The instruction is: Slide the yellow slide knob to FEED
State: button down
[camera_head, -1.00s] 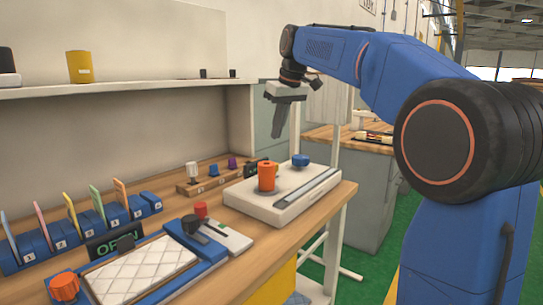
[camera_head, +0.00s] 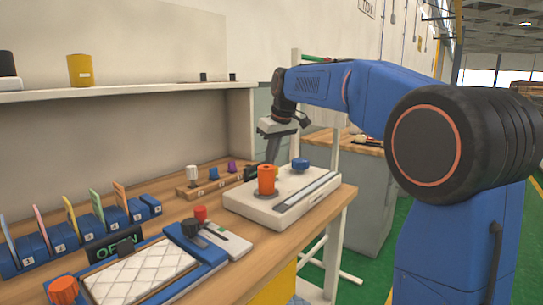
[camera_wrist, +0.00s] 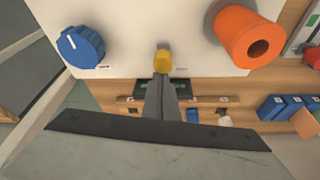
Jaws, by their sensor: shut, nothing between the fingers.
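The yellow slide knob (camera_wrist: 163,61) stands on the white panel's face between a blue dial and an orange cylinder in the wrist view. In the head view only a small yellow bit (camera_head: 276,171) shows behind the orange cylinder. My gripper (camera_wrist: 162,80) is shut and empty. Its fingertips are close to the knob, just below it in the wrist picture; I cannot tell whether they touch. In the head view my gripper (camera_head: 271,160) points down over the back of the white panel (camera_head: 247,208). The small labels are too small to read.
The orange cylinder (camera_wrist: 246,38) and blue dial (camera_wrist: 81,46) flank the knob. Behind the panel is a wooden block with small knobs (camera_head: 213,183). A blue-framed tray (camera_head: 140,275) and slotted card holders (camera_head: 85,228) lie to the left on the bench.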

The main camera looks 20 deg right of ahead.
aim_at(283, 183)
jog(key=shift+s, duration=0.1)
jog(key=s+d, duration=0.2)
jog(key=s, duration=0.1)
jog(key=shift+s+d, duration=0.15)
jog(key=shift+d, duration=0.15)
jog(key=shift+s+d, duration=0.15)
jog(key=shift+s, duration=0.15)
